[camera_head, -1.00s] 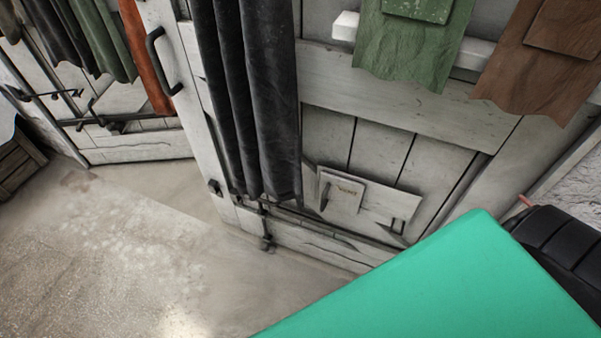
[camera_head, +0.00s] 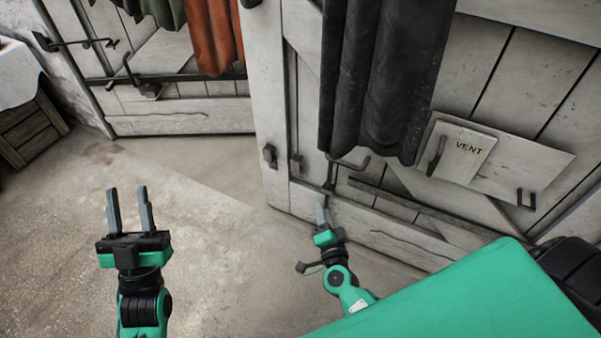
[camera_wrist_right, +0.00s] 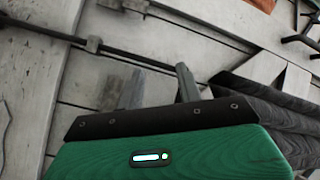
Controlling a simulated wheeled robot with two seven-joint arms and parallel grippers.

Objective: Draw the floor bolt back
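The floor bolt (camera_head: 329,178) is a thin dark upright rod low on the pale plank door, with a hooked handle (camera_head: 352,164) under the dark hanging cloth. My right gripper (camera_head: 322,206) is low in front of the door, just below the rod. In the right wrist view its two fingers (camera_wrist_right: 160,80) stand apart with nothing clearly between them. A dark rod (camera_wrist_right: 140,60) crosses diagonally behind the fingertips there; contact cannot be told. The bolt's lower end is partly hidden by the gripper. My left gripper (camera_head: 129,190) is open and empty over the floor at left.
A hinged plate marked VENT (camera_head: 468,149) is on the door to the right. Dark cloth (camera_head: 385,75) hangs above the bolt. Another door (camera_head: 185,123) with metal bars stands at the back left, beside a wooden crate (camera_head: 30,130). The floor between is clear.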

